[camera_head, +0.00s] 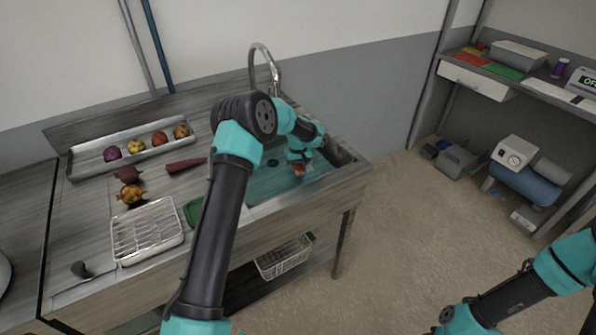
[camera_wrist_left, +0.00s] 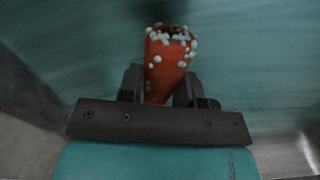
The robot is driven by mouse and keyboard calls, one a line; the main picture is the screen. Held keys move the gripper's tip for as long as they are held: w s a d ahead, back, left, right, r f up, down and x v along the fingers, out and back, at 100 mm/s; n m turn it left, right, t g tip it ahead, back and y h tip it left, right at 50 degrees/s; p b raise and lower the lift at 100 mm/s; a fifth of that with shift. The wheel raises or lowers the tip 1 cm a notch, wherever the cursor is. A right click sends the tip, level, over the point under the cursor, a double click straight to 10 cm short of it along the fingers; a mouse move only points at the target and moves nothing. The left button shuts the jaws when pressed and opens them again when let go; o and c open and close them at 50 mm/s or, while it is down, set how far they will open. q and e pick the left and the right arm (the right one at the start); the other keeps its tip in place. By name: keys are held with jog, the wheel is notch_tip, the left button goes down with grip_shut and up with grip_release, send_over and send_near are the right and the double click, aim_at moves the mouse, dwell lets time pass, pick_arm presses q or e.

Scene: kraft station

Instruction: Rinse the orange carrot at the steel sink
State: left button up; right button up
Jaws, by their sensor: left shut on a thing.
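The orange carrot (camera_wrist_left: 166,65) is between the fingers of my left gripper (camera_wrist_left: 158,88), with its wide end pointing away. White droplets or specks cover its upper part. In the head view the left gripper (camera_head: 299,160) is down over the teal-looking basin of the steel sink (camera_head: 275,185), shut on the carrot (camera_head: 299,170), of which only a small bit shows. The tall curved faucet (camera_head: 264,55) stands behind the basin. My right arm shows at the lower right; its fingertips cannot be made out.
A steel tray (camera_head: 75,170) holds several round vegetables at the back left. A dark red root (camera_head: 186,165), a beet (camera_head: 128,174), a yellow mottled vegetable (camera_head: 131,194) and a wire rack (camera_head: 147,230) are on the counter. A basket (camera_head: 284,258) sits below. A shelf with equipment stands right.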

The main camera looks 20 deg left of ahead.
aim_at(298, 167)
pick_arm(q)
notch_tip(298, 167, up, 15)
dwell(1.9)
dwell(2.2)
notch_tip(298, 167, up, 4)
jog(key=shift+f, duration=0.1)
dwell(0.4)
dwell(0.6)
jog(key=s+d+f+m, duration=0.1)
jog(key=s+d+m, duration=0.2)
jog(key=s+d, duration=0.1)
jog(key=s+d+f+m, duration=0.2)
jog(key=s+d+m, duration=0.2)
jog(key=s+d, duration=0.1)
jog(key=s+d+f+m, duration=0.2)
jog(key=s+d+m, duration=0.1)
jog(key=s+d, duration=0.2)
jog(key=shift+d+f+m, duration=0.1)
jog(key=shift+d+m, duration=0.2)
jog(key=shift+d, duration=0.45)
